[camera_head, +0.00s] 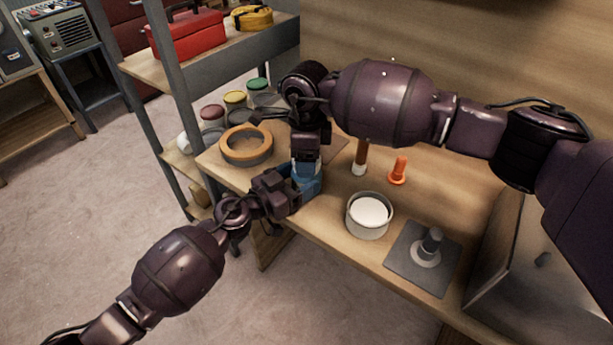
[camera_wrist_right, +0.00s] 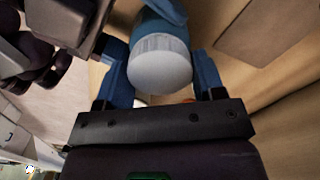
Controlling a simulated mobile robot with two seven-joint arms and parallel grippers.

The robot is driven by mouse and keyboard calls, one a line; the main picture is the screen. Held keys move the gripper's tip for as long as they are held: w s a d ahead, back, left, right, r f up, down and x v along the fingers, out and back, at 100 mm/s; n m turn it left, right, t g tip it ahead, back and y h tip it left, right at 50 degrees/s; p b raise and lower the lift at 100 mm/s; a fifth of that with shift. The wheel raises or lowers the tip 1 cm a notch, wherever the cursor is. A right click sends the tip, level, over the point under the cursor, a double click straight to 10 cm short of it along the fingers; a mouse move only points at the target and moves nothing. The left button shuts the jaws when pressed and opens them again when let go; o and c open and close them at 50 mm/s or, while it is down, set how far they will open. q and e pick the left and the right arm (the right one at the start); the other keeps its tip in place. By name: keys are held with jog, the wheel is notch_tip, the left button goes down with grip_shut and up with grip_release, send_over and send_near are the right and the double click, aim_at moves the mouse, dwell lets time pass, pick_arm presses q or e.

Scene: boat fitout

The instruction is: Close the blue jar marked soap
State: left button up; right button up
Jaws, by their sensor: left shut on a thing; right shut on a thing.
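The blue jar (camera_head: 309,184) stands near the front edge of the wooden bench, mostly hidden by my grippers. No marking can be read on it. In the right wrist view its pale, ribbed-edged lid (camera_wrist_right: 160,66) sits at the end of the blue body (camera_wrist_right: 150,27). My right gripper (camera_head: 306,168) comes down from above and is shut on the lid, which lies between its blue fingers (camera_wrist_right: 160,82). My left gripper (camera_head: 294,187) comes from the front left and is shut on the jar's body. I cannot tell how tightly the lid is seated.
A grey tin with an orange-brown ring (camera_head: 246,145) stands left of the jar. A whitish pot (camera_head: 369,215), an orange plug (camera_head: 398,171), a brown-handled tool (camera_head: 361,160) and a grey plate with a post (camera_head: 424,258) are to the right. Lidded jars (camera_head: 235,98) line a shelf behind.

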jog(key=m, duration=2.5)
jog(key=shift+f+m, duration=0.1)
jog(key=shift+m, duration=0.2)
jog(key=m, duration=0.3)
jog(key=o, duration=1)
jog(key=shift+r, duration=2.3)
